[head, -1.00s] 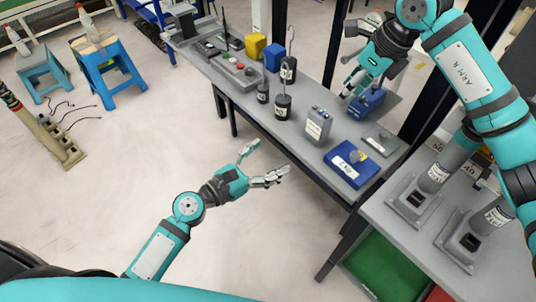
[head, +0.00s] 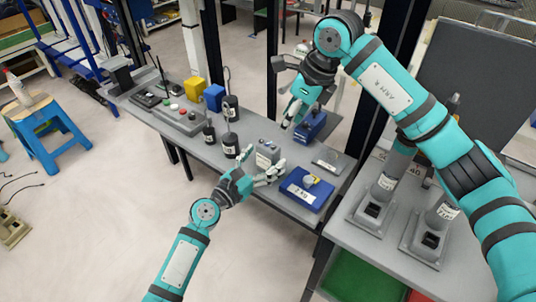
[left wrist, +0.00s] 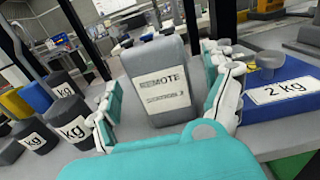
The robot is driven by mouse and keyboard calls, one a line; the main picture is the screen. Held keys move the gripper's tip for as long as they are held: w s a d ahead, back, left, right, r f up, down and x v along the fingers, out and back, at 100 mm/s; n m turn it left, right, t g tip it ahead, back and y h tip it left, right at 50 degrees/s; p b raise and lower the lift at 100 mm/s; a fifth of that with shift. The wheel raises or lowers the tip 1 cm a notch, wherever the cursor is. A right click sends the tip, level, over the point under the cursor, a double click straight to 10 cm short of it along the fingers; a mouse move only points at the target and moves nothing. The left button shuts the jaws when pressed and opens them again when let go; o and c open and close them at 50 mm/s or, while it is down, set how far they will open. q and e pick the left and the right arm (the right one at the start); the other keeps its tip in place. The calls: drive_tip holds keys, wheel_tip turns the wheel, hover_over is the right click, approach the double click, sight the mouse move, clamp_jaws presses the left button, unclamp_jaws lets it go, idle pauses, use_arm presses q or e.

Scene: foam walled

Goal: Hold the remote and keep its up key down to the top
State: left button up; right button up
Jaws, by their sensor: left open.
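The remote (head: 266,152) is a grey upright box with a white label on the table (head: 222,160). In the left wrist view the remote (left wrist: 160,82) reads "REMOTE", and small dark keys show at its top edge; which is the up key I cannot tell. My left gripper (head: 265,164) is open just in front of it. In the wrist view its fingers (left wrist: 165,105) stand on either side of the remote, with gaps visible. My right gripper (head: 291,114) is above the table behind the remote, near a blue block (head: 310,128); its finger opening is unclear.
A blue 2 kg block (head: 306,194) lies right of the remote. Several dark kg weights stand left of it, including one (head: 230,144) close by. A control box (head: 180,118) and yellow cube (head: 195,87) are farther left. Grey stands (head: 370,214) occupy the right table.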

use_arm(q)
drive_tip(key=shift+x, duration=1.1)
drive_tip(key=c, duration=1.3)
use_arm(e)
drive_tip(key=shift+c, duration=0.2)
use_arm(q)
drive_tip(key=shift+c, duration=0.2)
use_arm(e)
clamp_jaws()
